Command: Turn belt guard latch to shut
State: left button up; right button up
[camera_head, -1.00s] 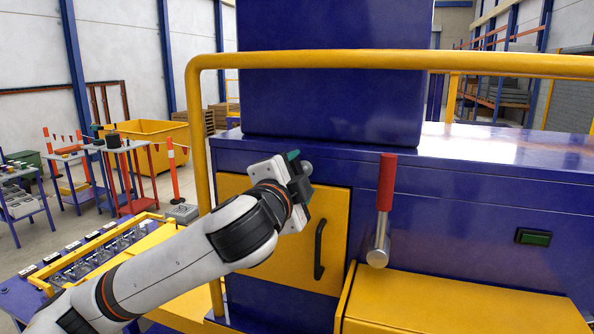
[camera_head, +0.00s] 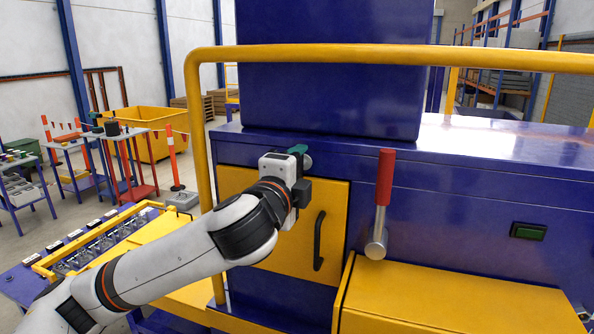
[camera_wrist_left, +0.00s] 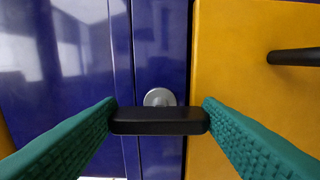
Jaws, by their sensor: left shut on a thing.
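The belt guard latch (camera_wrist_left: 158,121) is a black bar in front of a round grey pivot (camera_wrist_left: 160,97), on the blue housing above the yellow guard door (camera_head: 287,250). My left gripper (camera_head: 303,166) is shut on the bar, with a teal finger pad at each end in the wrist view. The bar runs parallel to the door's black pull handle (camera_head: 319,241), and one end overlaps the door's edge. In the head view the gripper mostly hides the latch; a little of the grey pivot shows beside it. My right gripper is out of view.
A yellow rail (camera_head: 400,56) crosses above and comes down left of the door. A red-handled lever (camera_head: 384,178) stands to the right, above a yellow cover (camera_head: 460,305). A low blue and yellow unit (camera_head: 92,242) is at left.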

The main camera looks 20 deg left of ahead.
pick_arm(q)
jog(key=o, duration=1)
jog(key=shift+d, duration=0.1)
jog(key=shift+s+a+b, duration=0.2)
jog(key=shift+s+b, duration=2.35)
jog(key=shift+s, duration=3.45)
